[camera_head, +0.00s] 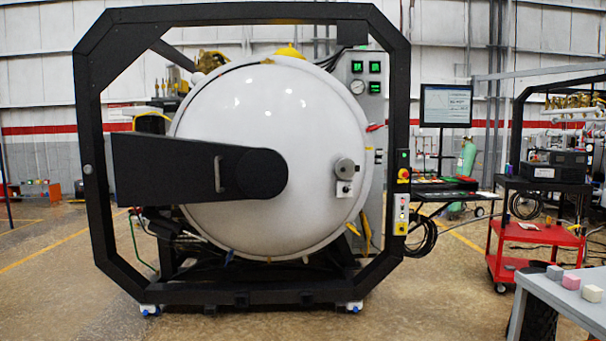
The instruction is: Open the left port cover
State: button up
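A vacuum furnace with a large round white door (245,120) stands ahead inside a black octagonal frame (398,100). The door is shut. A wide black hinge arm (165,165) reaches from the left to the door's middle and carries a light vertical handle (217,174). A small round grey port fitting (345,168) sits on the door's right side and looks closed. A small pale box with a dark knob (344,188) is just below it. I cannot tell which part is the left port cover. My gripper is not in view.
Control boxes (403,174) are on the frame's right post. A monitor (445,105) and a red cart (535,240) stand to the right. A grey table (565,300) with small blocks (571,281) is at the lower right. The floor before the furnace is clear.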

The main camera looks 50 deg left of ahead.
aim_at(347, 169)
jog(key=u, duration=1.4)
jog(key=i, duration=0.3)
jog(key=u, duration=0.65)
jog(key=i, duration=2.25)
jog(key=z, duration=0.6)
jog(key=i, duration=0.8)
jog(key=z, duration=0.3)
